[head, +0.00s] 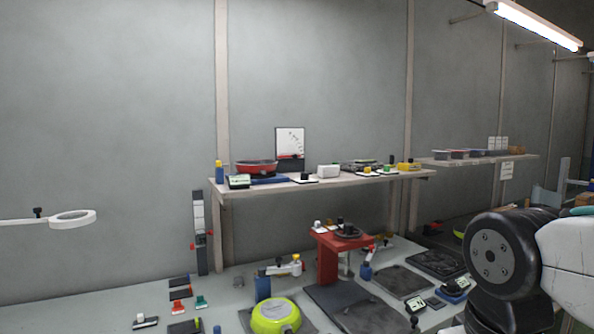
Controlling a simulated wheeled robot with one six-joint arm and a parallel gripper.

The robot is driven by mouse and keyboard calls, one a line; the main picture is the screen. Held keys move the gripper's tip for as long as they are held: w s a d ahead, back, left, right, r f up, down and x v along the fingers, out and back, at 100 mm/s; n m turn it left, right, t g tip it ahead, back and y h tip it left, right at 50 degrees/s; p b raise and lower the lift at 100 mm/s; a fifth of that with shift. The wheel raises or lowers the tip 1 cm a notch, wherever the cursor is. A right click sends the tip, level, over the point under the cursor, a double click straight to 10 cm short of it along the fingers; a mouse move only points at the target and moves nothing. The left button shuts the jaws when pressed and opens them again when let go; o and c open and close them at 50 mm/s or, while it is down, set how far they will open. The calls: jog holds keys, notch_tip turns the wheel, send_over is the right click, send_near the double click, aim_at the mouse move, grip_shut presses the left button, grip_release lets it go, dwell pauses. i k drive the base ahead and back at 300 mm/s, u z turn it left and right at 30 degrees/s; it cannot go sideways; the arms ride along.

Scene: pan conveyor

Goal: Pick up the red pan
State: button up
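The red pan (257,167) sits near the left end of a long raised shelf (330,183) against the grey wall. Its red side and dark inside show, and it appears to rest on or just behind a blue item. I cannot make out its handle. My gripper is not in view; only a black and white part, apparently my arm, shows at the lower right, well apart from the pan.
A green display box (238,182) stands in front of the pan, and a yellow-and-blue bottle (219,171) is at its left. A lime-green pan (275,317) lies below. A red stand (328,258) and a white ring lamp (73,217) occupy nearby space.

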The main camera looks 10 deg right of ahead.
aim_at(252, 167)
jog(key=z, duration=0.85)
jog(key=i, duration=0.95)
jog(key=u, duration=0.55)
